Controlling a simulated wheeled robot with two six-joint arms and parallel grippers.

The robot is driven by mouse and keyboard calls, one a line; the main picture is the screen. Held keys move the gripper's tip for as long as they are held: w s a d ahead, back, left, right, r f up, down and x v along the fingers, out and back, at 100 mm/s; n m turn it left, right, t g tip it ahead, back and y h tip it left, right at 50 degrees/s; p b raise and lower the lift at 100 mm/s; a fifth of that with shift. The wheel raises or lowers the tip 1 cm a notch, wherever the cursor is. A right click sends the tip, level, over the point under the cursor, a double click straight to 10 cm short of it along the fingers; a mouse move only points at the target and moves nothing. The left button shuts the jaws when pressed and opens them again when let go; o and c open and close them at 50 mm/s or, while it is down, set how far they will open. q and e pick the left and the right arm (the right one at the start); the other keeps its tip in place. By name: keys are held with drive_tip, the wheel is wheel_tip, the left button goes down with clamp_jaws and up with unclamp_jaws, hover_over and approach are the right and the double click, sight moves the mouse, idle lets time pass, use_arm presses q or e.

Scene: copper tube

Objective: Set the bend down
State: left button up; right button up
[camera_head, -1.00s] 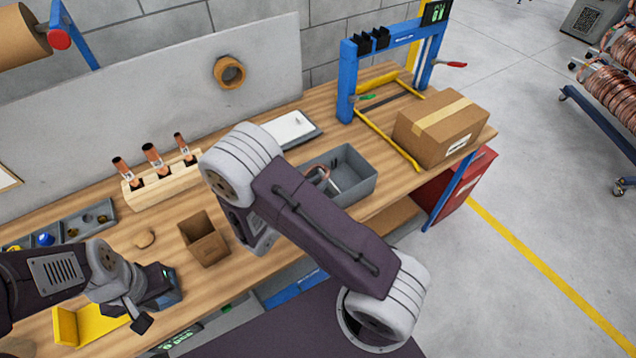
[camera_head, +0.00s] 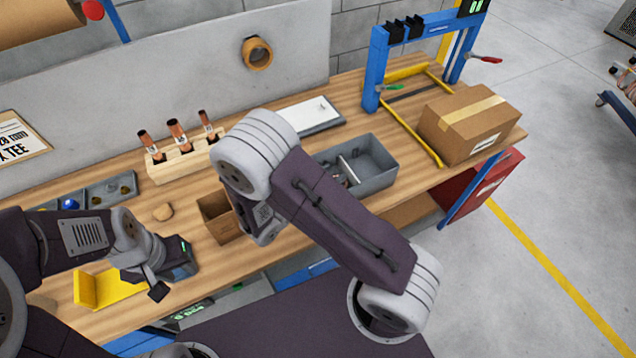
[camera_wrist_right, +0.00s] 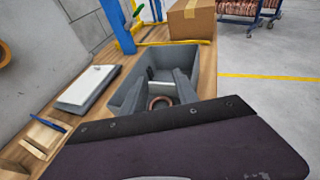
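The copper bend (camera_wrist_right: 160,102) shows in the right wrist view as a small reddish curve between the two grey fingers of my right gripper (camera_wrist_right: 162,82). The fingers stand apart over the grey bin (camera_wrist_right: 115,92), and I see no clear contact with the bend. In the head view, my right arm hides most of that gripper, and the bend cannot be made out in the grey bin (camera_head: 378,178). My left gripper (camera_head: 165,278) is low at the left, over the front of the bench; its finger gap is unclear.
A cardboard box (camera_head: 470,125) and a blue frame (camera_head: 375,70) stand beyond the bin. A wooden block with copper fittings (camera_head: 180,163), a small open brown box (camera_head: 215,222) and a yellow angled piece (camera_head: 105,288) are on the bench (camera_head: 180,232). A white-topped tray (camera_head: 312,115) lies behind.

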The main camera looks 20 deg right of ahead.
drive_tip(key=b+v, duration=0.1)
drive_tip(key=v, duration=0.8)
drive_tip(key=s+d+f+m+g+y, duration=0.25)
drive_tip(key=s+m+g+y, duration=0.2)
drive_tip(key=m, duration=0.35)
drive_tip(key=s+d+f+m+g+y, duration=0.1)
drive_tip(key=s+f+m+g+y, duration=0.25)
drive_tip(key=s+m+y, duration=0.35)
drive_tip(key=w+m+t, duration=0.1)
drive_tip(key=m, duration=0.2)
drive_tip(key=w+r+m+y, duration=0.1)
drive_tip(key=w+m, duration=0.1)
drive_tip(key=m, duration=0.1)
drive_tip(key=w+r+m+t, duration=0.1)
drive_tip(key=w+m, duration=0.1)
drive_tip(key=shift+a+r+m+t+y, duration=0.25)
drive_tip(key=shift+a+m+t+y, duration=0.05)
drive_tip(key=shift+a+m+y, duration=0.1)
drive_tip(key=shift+s, duration=0.1)
